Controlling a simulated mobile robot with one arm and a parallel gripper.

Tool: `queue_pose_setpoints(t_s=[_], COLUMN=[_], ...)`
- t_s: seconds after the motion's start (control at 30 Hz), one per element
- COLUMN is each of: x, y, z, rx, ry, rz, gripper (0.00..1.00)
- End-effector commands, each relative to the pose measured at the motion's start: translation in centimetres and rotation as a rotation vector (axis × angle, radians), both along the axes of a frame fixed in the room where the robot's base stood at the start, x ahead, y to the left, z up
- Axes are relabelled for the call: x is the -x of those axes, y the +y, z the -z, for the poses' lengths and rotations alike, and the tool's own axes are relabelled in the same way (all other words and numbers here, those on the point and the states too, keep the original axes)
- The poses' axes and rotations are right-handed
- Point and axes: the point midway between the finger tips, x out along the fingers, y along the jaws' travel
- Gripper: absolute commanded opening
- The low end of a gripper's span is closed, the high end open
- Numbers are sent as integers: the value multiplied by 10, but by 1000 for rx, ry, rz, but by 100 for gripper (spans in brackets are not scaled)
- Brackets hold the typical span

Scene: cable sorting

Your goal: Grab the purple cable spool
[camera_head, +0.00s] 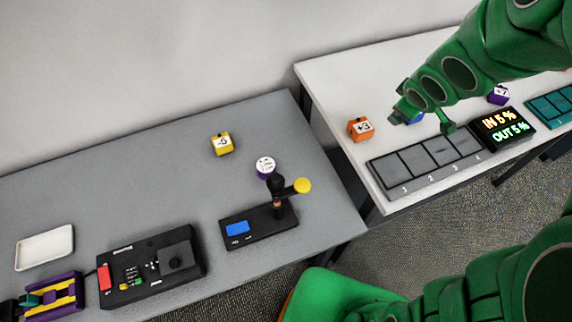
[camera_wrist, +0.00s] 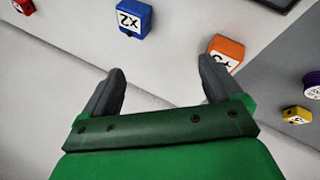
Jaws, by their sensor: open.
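The purple cable spool (camera_head: 265,167) stands on the grey table, behind the black device with the yellow-knobbed lever. Its top is white with dark marks. It also shows at the right edge of the wrist view (camera_wrist: 313,86), partly cut off. My gripper (camera_head: 422,121) is over the white table, well to the right of the spool. It is open, with nothing between its fingers in the wrist view (camera_wrist: 161,72).
An orange cube (camera_head: 360,128), a blue cube (camera_wrist: 131,19) and a purple cube (camera_head: 498,95) sit on the white table. A yellow cube (camera_head: 222,144) is left of the spool. The lever device (camera_head: 259,225) stands in front of it. A numbered tray (camera_head: 425,160) lies below my gripper.

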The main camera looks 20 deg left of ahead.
Motion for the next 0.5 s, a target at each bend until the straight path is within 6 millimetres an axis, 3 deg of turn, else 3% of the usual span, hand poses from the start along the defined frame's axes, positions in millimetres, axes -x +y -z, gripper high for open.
queue_pose_setpoints(t_s=[0.13,0.27,0.5], x=[-9,-3,35], y=[58,107,188], z=[27,49,89], rx=[-42,-98,-237], ry=[-11,-10,32], rz=[-219,-405,-712], gripper=[93,93,93])
